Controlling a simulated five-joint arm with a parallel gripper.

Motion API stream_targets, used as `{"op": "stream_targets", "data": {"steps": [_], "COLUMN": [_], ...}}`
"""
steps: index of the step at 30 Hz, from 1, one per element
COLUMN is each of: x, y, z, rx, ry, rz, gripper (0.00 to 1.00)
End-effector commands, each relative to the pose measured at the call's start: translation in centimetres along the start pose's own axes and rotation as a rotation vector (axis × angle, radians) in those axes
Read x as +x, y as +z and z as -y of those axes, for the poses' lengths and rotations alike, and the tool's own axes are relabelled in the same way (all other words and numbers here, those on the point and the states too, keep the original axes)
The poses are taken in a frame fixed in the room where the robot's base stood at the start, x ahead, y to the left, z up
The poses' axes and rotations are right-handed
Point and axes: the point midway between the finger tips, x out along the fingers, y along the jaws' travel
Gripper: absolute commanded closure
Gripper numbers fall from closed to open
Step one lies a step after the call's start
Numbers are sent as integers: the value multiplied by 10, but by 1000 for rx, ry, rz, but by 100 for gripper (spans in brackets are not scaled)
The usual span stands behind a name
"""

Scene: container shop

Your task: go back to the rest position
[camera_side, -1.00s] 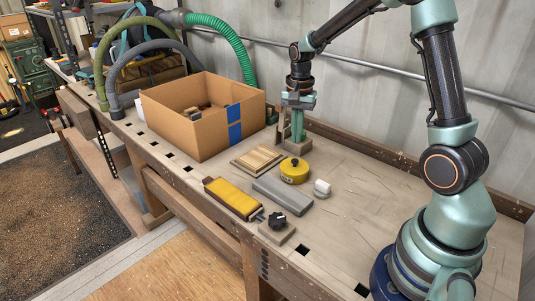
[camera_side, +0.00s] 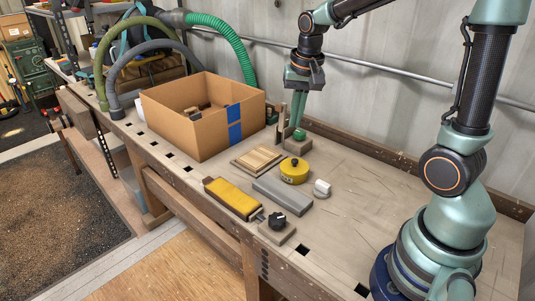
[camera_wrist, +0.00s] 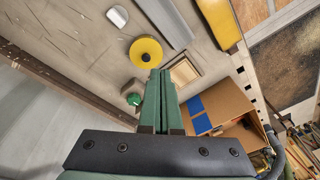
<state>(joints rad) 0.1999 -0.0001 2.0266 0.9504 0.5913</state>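My gripper (camera_side: 298,124) hangs fingers-down above the back of the bench, just over a small block (camera_side: 298,146) with a green knob (camera_side: 299,134) on it. In the wrist view its two green fingers (camera_wrist: 160,72) lie close together, with nothing seen between them. The green knob (camera_wrist: 133,99) shows beside the fingers there, apart from them in the picture.
An open cardboard box (camera_side: 190,134) with blue tape stands left of my gripper. A slatted wooden piece (camera_side: 258,159), yellow round tin (camera_side: 294,172), grey bar (camera_side: 282,195), yellow-topped block (camera_side: 233,199), black knob (camera_side: 277,221) and white piece (camera_side: 322,188) lie in front. The right bench is clear.

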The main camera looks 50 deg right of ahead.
Motion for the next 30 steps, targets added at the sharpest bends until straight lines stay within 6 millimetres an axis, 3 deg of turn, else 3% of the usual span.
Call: {"op": "stream_targets", "data": {"steps": [6, 15, 21, 30], "x": [-40, -64, -67, -67], "y": [43, 93, 107, 108], "z": [4, -1, -4, -4], "rx": [-298, -657, -765, -778], "ry": [-76, -145, -160, -161], "rz": [-107, -251, -297, -300], "gripper": [100, 100, 100, 100]}}
